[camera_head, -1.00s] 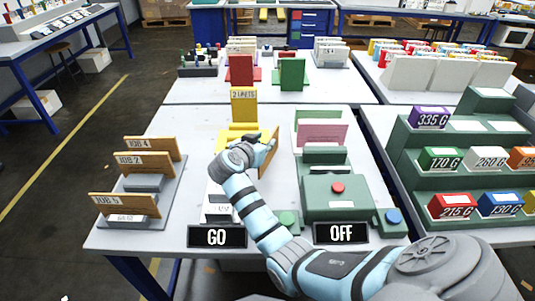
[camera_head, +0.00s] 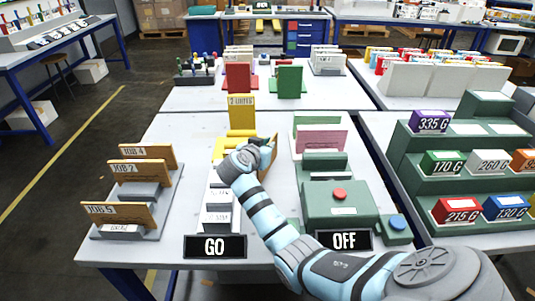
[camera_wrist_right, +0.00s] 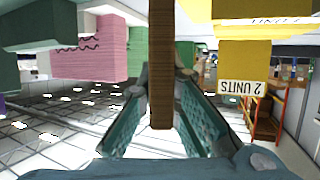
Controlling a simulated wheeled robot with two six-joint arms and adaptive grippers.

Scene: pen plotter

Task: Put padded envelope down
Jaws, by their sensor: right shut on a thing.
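My right gripper (camera_head: 262,150) is shut on a thin tan-brown slab, which I take to be the padded envelope (camera_head: 268,160). It stands on edge, upright, and is partly hidden by the gripper. It is between the yellow holder (camera_head: 222,147) with its "2 UNITS" board (camera_head: 241,113) and the pink panel (camera_head: 321,140). In the right wrist view the envelope (camera_wrist_right: 161,65) runs edge-on between the two fingers (camera_wrist_right: 165,105). I cannot tell whether its lower edge touches anything. My left gripper is not in view.
The green machine (camera_head: 340,208) with a red button stands right of my arm. White blocks (camera_head: 216,218) lie left of it. The GO sign (camera_head: 215,246) and OFF sign (camera_head: 343,239) are at the front edge. Job boards (camera_head: 118,214) stand at left; a green weight rack (camera_head: 425,185) stands at right.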

